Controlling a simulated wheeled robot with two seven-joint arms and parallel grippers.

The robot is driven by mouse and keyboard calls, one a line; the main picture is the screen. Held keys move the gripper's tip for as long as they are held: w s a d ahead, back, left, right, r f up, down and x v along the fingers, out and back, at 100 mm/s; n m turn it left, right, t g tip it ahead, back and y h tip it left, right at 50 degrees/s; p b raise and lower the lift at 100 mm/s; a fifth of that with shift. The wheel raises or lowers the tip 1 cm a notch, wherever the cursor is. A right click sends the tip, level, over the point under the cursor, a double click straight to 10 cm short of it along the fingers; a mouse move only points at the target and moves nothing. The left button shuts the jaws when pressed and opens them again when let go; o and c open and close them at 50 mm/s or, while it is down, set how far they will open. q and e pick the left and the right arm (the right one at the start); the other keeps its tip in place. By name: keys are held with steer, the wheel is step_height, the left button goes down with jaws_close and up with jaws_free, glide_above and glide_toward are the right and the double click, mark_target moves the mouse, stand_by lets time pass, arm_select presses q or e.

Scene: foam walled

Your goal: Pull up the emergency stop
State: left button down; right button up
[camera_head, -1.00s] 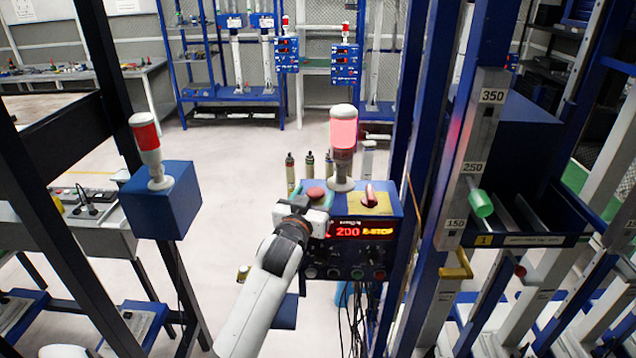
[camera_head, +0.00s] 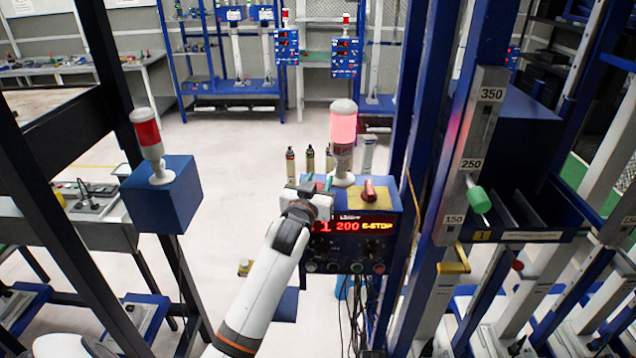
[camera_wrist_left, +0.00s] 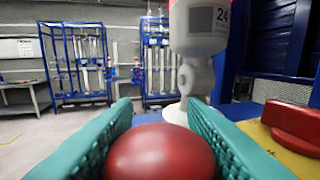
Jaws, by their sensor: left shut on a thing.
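The emergency stop is a round red button on top of the blue control box; it shows in the left wrist view (camera_wrist_left: 160,153). My left gripper (camera_head: 318,184) is over the left part of the box top and mostly hides the button in the head view. In the wrist view its green finger pads stand on both sides of the red button, shut on it. The control box front (camera_head: 352,252) has a red display reading 200 and E-STOP. My right gripper is not in view.
A lit red-and-white signal lamp (camera_head: 343,130) stands on the box just behind the button. A red rotary switch (camera_head: 369,190) on a yellow plate is to the right. Blue posts (camera_head: 425,130) rise close on the right. A blue box with a red lamp (camera_head: 165,200) stands left.

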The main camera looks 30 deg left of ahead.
arm_select(q)
steer(key=shift+r+p, duration=0.75)
steer(key=shift+r, duration=0.1)
steer(key=shift+f, duration=0.1)
steer(key=c, duration=0.9)
jaws_free()
steer(key=shift+s+d+f, duration=0.1)
steer(key=shift+s, duration=0.15)
steer(key=b+v, duration=0.3)
steer(key=v, duration=0.8)
steer(key=shift+s+d+b, duration=0.15)
steer(key=shift+s+b, duration=0.05)
steer(key=shift+b, duration=0.1)
